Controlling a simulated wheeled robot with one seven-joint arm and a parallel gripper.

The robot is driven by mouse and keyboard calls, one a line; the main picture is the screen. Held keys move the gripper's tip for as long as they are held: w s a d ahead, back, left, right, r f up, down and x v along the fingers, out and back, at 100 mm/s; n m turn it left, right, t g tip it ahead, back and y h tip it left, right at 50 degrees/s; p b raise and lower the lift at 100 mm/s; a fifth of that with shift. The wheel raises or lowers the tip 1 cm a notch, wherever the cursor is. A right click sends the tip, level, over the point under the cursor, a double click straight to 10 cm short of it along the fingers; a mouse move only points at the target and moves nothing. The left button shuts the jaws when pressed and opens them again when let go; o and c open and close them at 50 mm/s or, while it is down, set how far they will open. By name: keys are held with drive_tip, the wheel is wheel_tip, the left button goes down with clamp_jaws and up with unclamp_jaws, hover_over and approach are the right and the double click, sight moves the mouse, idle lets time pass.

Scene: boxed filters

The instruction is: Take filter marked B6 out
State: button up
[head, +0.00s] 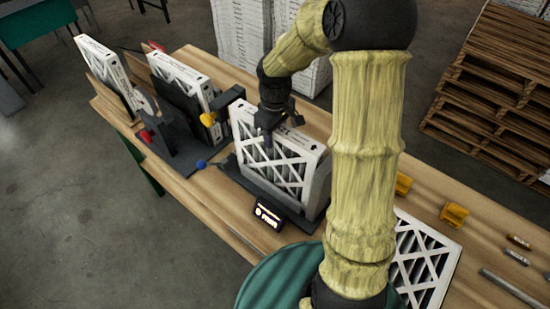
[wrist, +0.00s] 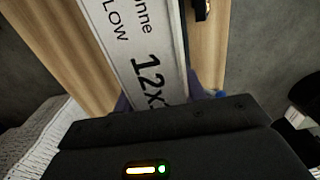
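A white-framed filter (head: 275,160) with a crossed lattice stands upright in a dark holder (head: 250,185) in the middle of the bench. My gripper (head: 267,136) is at its top edge, with a finger in front of its near face. In the wrist view the filter's white edge (wrist: 140,50), printed with "LOW" and "12x", runs between bluish finger parts (wrist: 160,102). Whether the fingers press on it cannot be told. Two more filters stand upright at the left, one in the middle rack (head: 183,72) and one farther left (head: 108,68). No B6 mark is readable.
A small lit display (head: 268,215) sits before the holder. A dark fixture with red, yellow and blue knobs (head: 180,135) stands left of it. Another filter (head: 425,262) lies at the right, near yellow blocks (head: 454,214) and a metal rod (head: 515,290). Pallets (head: 490,85) stand behind.

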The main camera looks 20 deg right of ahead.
clamp_jaws()
drive_tip(key=shift+r, duration=0.15)
